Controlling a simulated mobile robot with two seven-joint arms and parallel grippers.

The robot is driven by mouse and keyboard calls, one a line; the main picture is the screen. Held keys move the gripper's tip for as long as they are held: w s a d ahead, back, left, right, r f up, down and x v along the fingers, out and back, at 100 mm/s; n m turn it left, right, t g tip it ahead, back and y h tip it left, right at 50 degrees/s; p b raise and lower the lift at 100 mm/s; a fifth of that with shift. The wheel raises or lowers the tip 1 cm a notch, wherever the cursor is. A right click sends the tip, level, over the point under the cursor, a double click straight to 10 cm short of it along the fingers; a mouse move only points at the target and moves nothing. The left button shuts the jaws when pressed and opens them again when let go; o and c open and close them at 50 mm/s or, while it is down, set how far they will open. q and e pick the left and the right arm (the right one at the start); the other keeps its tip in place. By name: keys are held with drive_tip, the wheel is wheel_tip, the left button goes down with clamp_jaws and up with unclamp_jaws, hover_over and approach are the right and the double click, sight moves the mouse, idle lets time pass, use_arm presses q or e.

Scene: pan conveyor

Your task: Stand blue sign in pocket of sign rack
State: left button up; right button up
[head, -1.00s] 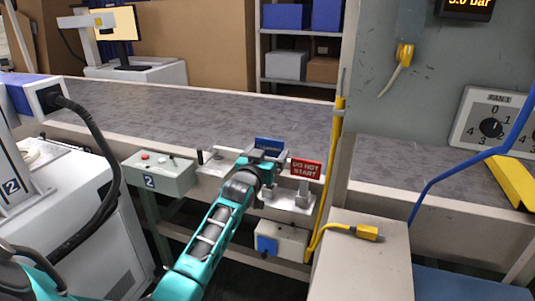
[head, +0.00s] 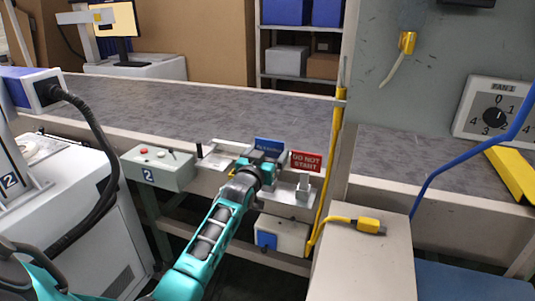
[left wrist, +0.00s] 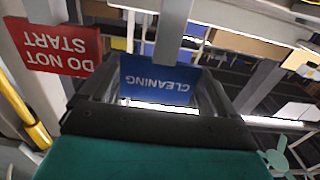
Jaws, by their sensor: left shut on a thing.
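The blue sign (head: 268,146), lettered CLEANING, is held by my left gripper (head: 262,157) just above the metal sign rack (head: 291,193). In the left wrist view the sign (left wrist: 155,80) appears upside down between the gripper's fingers (left wrist: 155,98). My left gripper is shut on it. The sign's lower part and the rack's pocket are hidden behind the gripper, so I cannot tell whether the sign touches the rack. My right gripper is not in view.
A red DO NOT START sign (head: 306,161) stands close to the right of the gripper; it also shows in the left wrist view (left wrist: 57,45). The control box (head: 158,168) is at left. A yellow pole (head: 328,180) rises at right. The conveyor (head: 200,105) behind is clear.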

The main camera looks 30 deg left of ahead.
use_arm(q)
drive_tip(key=shift+f+b, duration=0.6)
drive_tip(key=shift+f, duration=0.4)
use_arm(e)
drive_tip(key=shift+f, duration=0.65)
use_arm(q)
drive_tip(key=o, duration=0.8)
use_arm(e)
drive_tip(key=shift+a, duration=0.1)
use_arm(q)
drive_tip(key=p+v, duration=0.2)
drive_tip(key=v, duration=1.1)
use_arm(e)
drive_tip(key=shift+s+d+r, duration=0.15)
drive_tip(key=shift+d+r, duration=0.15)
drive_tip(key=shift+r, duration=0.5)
use_arm(q)
drive_tip(key=shift+a, duration=0.1)
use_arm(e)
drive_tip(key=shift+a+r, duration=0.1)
